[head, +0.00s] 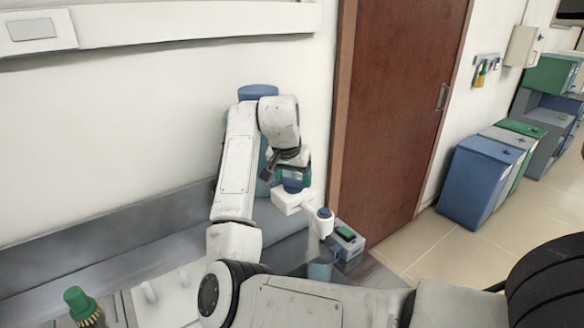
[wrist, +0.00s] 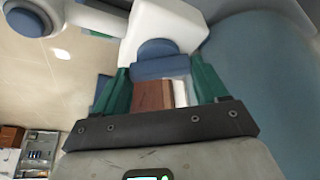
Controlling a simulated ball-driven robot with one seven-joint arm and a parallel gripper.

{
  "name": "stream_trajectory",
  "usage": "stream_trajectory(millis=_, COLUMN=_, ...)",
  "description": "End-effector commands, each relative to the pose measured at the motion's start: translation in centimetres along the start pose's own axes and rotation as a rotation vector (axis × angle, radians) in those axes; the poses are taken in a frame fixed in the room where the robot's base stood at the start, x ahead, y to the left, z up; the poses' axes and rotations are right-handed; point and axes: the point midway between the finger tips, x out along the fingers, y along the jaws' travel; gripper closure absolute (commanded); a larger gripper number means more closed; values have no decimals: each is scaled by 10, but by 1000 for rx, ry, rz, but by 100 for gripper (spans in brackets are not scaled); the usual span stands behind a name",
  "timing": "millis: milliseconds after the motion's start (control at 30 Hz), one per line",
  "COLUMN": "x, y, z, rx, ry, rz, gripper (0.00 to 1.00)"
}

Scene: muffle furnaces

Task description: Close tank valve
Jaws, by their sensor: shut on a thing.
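My gripper (head: 291,174) is over the white valve body (head: 287,203) beside the blue tank. In the wrist view its two green fingers (wrist: 160,72) stand on either side of a round blue knob (wrist: 158,58) on the white valve body (wrist: 165,25). The gripper is shut on this knob. The large blue tank (wrist: 262,75) fills the right of the wrist view. In the head view my arm hides most of the tank, and its blue top (head: 258,91) shows above. A second blue knob (head: 325,213) sits on the white fitting at the right.
A brown door (head: 400,100) is right of the tank, with blue and green bins (head: 480,178) on the floor beyond. The tiled floor between is clear.

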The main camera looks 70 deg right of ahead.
Motion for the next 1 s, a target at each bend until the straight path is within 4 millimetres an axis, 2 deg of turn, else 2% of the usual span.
stream_trajectory(millis=67, x=-6, y=1, z=-3, rx=-66, ry=3, rz=-26, gripper=58)
stream_trajectory(millis=600, x=-2, y=4, z=-3, rx=-535, ry=4, rz=-221, gripper=58)
stream_trajectory(millis=1000, x=0, y=4, z=-3, rx=-789, ry=4, rz=-329, gripper=58)
